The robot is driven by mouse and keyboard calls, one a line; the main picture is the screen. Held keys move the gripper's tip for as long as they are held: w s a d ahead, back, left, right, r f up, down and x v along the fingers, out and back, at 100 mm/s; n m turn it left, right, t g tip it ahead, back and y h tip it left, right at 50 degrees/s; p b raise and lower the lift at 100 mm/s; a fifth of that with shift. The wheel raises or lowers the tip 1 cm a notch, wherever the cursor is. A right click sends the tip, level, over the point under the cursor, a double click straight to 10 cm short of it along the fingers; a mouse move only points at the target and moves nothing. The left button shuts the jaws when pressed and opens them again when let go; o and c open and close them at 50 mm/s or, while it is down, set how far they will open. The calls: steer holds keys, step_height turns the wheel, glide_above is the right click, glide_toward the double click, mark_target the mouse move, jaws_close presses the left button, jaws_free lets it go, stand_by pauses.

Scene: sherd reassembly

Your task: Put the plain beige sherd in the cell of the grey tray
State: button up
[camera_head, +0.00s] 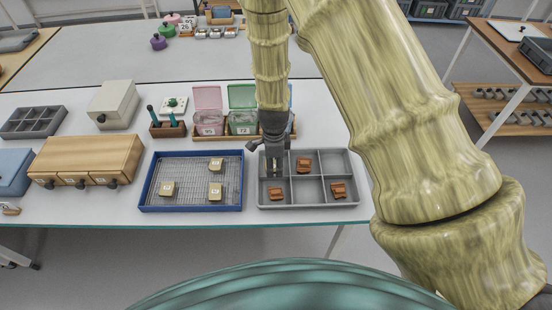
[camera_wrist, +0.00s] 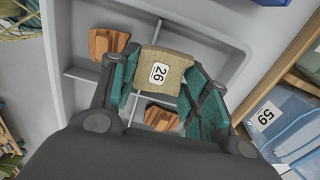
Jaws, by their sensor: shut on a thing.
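My gripper (camera_head: 273,170) points down over the far left cell of the grey tray (camera_head: 309,205). In the wrist view my gripper (camera_wrist: 160,85) is shut on the plain beige sherd (camera_wrist: 167,59), which bears a label reading 26. The held sherd is hard to make out in the head view, and I cannot tell whether it touches the cell floor. The grey tray also shows in the wrist view (camera_wrist: 72,45), with a red-brown sherd (camera_wrist: 107,43) and another (camera_wrist: 160,118) in cells beside the held one.
Red-brown sherds lie in the far middle (camera_head: 304,165), near left (camera_head: 276,194) and near right (camera_head: 338,190) cells. A blue-rimmed tray (camera_head: 190,210) to the left holds three labelled beige pieces. Lidded bins (camera_head: 242,122) stand close behind the grey tray.

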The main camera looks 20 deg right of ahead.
steer(key=w, duration=0.1)
steer(key=w+d, duration=0.1)
steer(key=w+d+p, duration=0.1)
steer(key=shift+w+f, duration=0.1)
steer(key=shift+w, duration=0.2)
steer(key=shift+f+p, duration=0.7)
steer(key=shift+f, duration=1.15)
steer(key=shift+f, duration=0.2)
steer(key=o, duration=0.7)
steer(key=shift+r, duration=0.1)
steer(key=shift+r+b, duration=1.75)
steer(key=shift+r, duration=4.35)
